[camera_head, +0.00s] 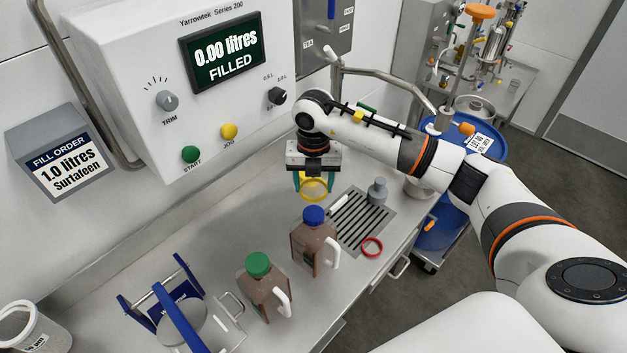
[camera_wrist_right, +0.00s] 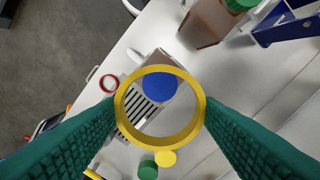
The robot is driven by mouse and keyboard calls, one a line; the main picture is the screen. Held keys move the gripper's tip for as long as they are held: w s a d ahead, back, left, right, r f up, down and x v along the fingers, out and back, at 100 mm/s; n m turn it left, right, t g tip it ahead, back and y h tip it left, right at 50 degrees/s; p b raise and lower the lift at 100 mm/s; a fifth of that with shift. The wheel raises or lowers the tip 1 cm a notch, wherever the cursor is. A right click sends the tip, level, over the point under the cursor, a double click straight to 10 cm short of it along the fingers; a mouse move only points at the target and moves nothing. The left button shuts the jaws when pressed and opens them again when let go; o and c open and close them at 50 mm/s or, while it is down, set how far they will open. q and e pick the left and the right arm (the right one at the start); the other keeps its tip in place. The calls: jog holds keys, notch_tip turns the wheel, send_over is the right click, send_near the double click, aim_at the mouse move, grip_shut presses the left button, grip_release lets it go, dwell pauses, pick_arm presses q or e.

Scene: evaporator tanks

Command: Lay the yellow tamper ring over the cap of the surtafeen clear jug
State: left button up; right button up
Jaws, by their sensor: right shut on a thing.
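My right gripper (camera_head: 314,184) is shut on the yellow tamper ring (camera_head: 314,190) and holds it in the air above the counter. In the right wrist view the ring (camera_wrist_right: 198,112) is gripped between the two green fingers (camera_wrist_right: 160,112). Through it the blue cap (camera_wrist_right: 160,87) shows. In the head view a brown jug (camera_head: 305,250) with a blue cap (camera_head: 313,215) stands in front of the ring, which is apart from it. Another brown jug (camera_head: 258,293) has a green cap (camera_head: 258,264). No surtafeen name is readable on either jug. My left gripper is not in view.
A red ring (camera_head: 372,247) lies by the slotted drain (camera_head: 358,222), with a small grey bottle (camera_head: 377,191) at its edge. A blue frame (camera_head: 176,318) stands lower left. The white control panel (camera_head: 150,110) rises behind the counter. A blue drum (camera_head: 490,135) stands right.

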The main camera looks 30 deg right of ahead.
jog(key=b, duration=0.4)
send_over(314, 213)
jog(key=shift+f, duration=2.45)
jog(key=shift+f, duration=0.15)
jog(key=shift+f+b, duration=1.45)
jog(key=shift+f, duration=0.35)
jog(key=o, duration=1)
jog(key=shift+r, duration=0.1)
